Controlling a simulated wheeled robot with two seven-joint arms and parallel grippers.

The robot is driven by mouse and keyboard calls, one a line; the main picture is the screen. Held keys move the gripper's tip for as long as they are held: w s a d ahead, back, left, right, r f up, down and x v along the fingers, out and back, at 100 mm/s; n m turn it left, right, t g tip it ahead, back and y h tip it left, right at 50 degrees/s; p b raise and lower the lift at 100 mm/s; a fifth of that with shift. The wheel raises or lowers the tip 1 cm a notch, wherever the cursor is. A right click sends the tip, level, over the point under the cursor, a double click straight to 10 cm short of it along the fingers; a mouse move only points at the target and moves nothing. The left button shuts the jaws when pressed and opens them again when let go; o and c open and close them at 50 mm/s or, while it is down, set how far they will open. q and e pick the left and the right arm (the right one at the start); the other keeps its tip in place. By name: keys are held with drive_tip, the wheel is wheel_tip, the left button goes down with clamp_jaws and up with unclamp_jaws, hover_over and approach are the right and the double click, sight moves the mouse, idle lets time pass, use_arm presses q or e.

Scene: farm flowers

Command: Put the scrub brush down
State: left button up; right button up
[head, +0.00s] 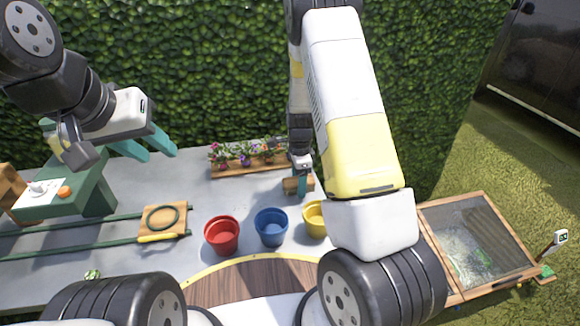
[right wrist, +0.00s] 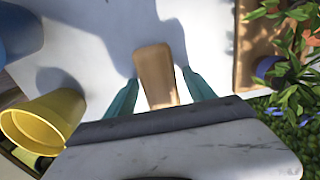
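The scrub brush shows as a wooden block (right wrist: 155,75) in the right wrist view, lying between the two teal fingers of my right gripper (right wrist: 161,84). A narrow gap shows between the block and the right-hand finger, so the fingers look open around it. In the head view the brush (head: 291,186) is at the grey table top behind the pots, with my right gripper (head: 302,182) pointing down at it. Whether its underside touches the table is hard to tell. My left gripper (head: 150,147) is open and empty, raised above the left part of the table.
Red (head: 222,236), blue (head: 271,228) and yellow (head: 315,218) pots stand in front of the brush. A wooden flower planter (head: 262,168) is behind it, near the hedge. A wooden board with a green ring (head: 163,222) lies left. A mesh-topped wooden frame (head: 480,245) stands right.

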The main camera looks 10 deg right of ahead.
drive_tip(key=shift+r, duration=0.1)
wheel_tip(320, 180, up, 12)
drive_tip(key=s+a+r+n+t+y, duration=0.1)
drive_tip(key=s+r+n+t, duration=0.1)
drive_tip(key=s+r+n, duration=0.45)
drive_tip(key=s+a+r+n+t+y, duration=0.15)
drive_tip(key=s+r, duration=0.25)
drive_tip(key=r, duration=0.5)
drive_tip(key=s+r+n+t, duration=0.1)
drive_tip(key=s+r+n, duration=0.2)
drive_tip(key=s+n, duration=0.2)
drive_tip(key=s+r+n+t, duration=0.1)
drive_tip(key=s+r+n, duration=0.2)
drive_tip(key=s+n, duration=0.2)
drive_tip(key=s, duration=0.3)
drive_tip(key=shift+s+d+t, duration=0.15)
drive_tip(key=shift+s+t, duration=0.2)
drive_tip(key=shift+s, duration=0.05)
drive_tip(key=shift+o, duration=0.3)
